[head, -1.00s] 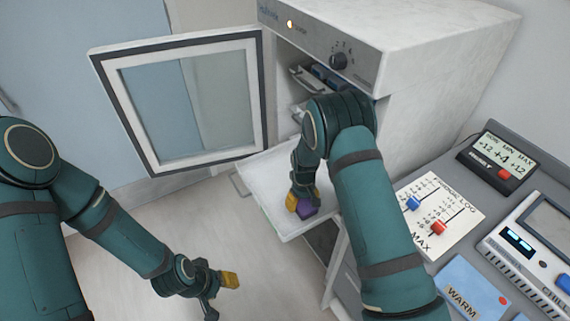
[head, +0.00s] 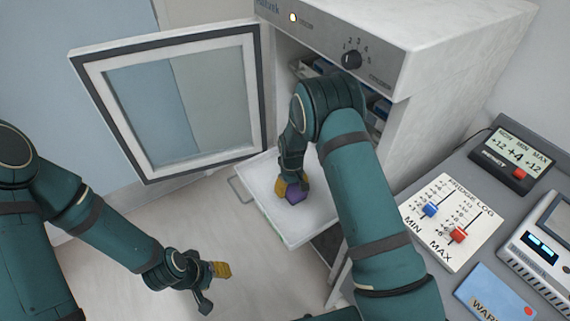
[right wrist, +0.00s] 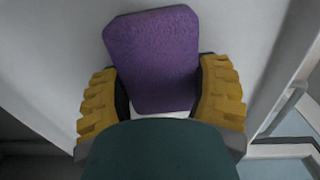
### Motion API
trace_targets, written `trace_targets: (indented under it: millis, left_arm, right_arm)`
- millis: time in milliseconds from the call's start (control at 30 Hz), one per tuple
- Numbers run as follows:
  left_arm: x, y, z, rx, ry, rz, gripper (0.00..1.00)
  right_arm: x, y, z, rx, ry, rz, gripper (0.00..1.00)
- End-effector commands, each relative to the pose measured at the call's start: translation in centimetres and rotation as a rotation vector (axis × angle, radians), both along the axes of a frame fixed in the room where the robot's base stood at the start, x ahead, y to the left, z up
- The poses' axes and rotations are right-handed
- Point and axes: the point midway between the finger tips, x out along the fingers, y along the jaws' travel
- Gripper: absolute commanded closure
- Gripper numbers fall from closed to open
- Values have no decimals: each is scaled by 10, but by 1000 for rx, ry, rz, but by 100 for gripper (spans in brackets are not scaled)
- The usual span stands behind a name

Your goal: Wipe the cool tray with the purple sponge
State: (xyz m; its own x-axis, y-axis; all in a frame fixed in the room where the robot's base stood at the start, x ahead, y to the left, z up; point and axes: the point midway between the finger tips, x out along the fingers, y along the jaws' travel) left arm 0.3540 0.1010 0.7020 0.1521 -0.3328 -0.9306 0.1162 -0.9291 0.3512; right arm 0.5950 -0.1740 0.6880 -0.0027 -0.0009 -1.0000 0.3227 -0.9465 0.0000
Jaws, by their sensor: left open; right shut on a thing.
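The cool tray (head: 268,213) is a white pulled-out tray with a wire handle, low in the open cabinet. The purple sponge (head: 296,193) is on or just over the tray's middle; I cannot tell whether it touches the surface. My right gripper (head: 291,187) is shut on the sponge, with its arm reaching over the tray from the right. In the right wrist view the sponge (right wrist: 152,60) sits between the yellow fingers of the right gripper (right wrist: 160,92), over the white surface. My left gripper (head: 213,285) is open and empty over the floor, left of the tray.
The cabinet's glass door (head: 170,105) stands open to the left. The cabinet (head: 440,35) has a knob and a lit lamp on its front. A grey counter at right holds a fridge log card (head: 452,222), a thermometer display (head: 512,160) and a blue warm card (head: 495,295).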

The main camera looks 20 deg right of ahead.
Motion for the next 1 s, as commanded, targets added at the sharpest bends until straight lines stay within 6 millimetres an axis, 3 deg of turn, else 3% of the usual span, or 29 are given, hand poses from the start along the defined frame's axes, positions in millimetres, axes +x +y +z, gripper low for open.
trace_targets:
  millis: [100,233,800,1000]
  left_arm:
    - [0,0,-1,0,-1,0,53]
    - [-1,0,10,-1,3,0,53]
    - [-7,-1,40,-4,18,-4,53]
    - [-8,-1,44,-4,20,-5,53]
  right_arm:
    - [2,0,0,1,-3,-2,67]
    - [3,-1,26,2,-6,-3,67]
    - [4,-6,74,2,-3,-6,67]
    - [4,-6,82,1,-3,-5,67]
